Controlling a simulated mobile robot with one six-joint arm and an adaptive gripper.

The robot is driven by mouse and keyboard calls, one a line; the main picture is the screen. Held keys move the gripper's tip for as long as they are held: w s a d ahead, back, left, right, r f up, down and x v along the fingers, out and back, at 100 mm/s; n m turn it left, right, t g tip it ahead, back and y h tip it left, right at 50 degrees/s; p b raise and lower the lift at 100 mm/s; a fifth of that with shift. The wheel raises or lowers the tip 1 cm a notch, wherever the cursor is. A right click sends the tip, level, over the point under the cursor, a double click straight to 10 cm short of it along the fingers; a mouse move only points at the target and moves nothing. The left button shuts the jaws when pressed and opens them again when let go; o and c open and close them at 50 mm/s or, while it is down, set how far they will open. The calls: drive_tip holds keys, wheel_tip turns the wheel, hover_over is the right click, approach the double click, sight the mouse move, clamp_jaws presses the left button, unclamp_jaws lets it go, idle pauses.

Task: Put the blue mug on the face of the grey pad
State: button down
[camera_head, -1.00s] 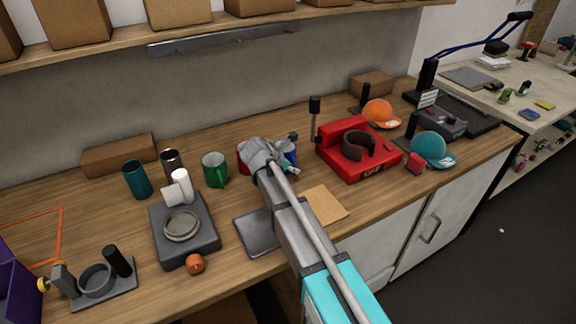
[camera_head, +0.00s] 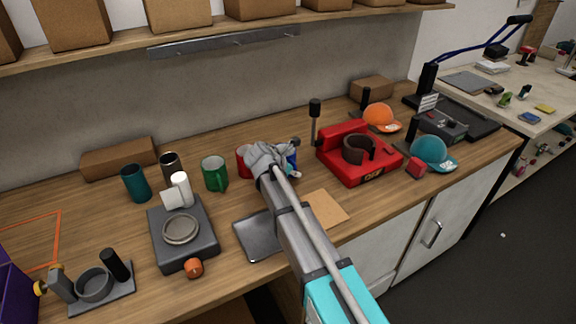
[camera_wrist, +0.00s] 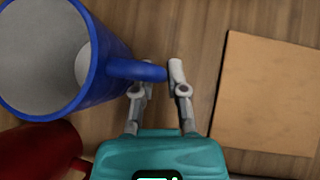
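The blue mug (camera_wrist: 92,70) stands at the upper left of the wrist view, its rim facing the camera and its handle pointing right. In the head view only a blue sliver (camera_head: 292,161) shows behind my gripper (camera_head: 268,156). In the wrist view my gripper (camera_wrist: 157,80) is open at the handle. The handle's outer end lies between the fingertips, close to the right one, and partly covers the left one. Whether they touch is unclear. The flat grey pad (camera_head: 256,238) lies on the bench left of my arm, bare where visible, its right part hidden by the arm.
A red mug (camera_wrist: 38,152) is close to the blue mug and my gripper. A tan square sheet (camera_wrist: 268,92) lies to the right. A green mug (camera_head: 214,173) and a grey block with a round ring (camera_head: 183,243) stand left; a red press (camera_head: 365,170) stands right.

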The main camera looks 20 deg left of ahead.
sight(294, 165)
drive_tip(key=shift+r, duration=0.15)
idle(0.5)
wheel_tip(294, 165, up, 3)
drive_tip(key=p, duration=0.3)
drive_tip(key=s+r+p, duration=0.9)
drive_tip(key=s+p, duration=0.1)
drive_tip(key=s, duration=0.4)
drive_tip(key=shift+d+r, duration=0.35)
drive_tip(key=shift+d, duration=0.05)
idle(0.4)
drive_tip(key=shift+w+d, duration=0.1)
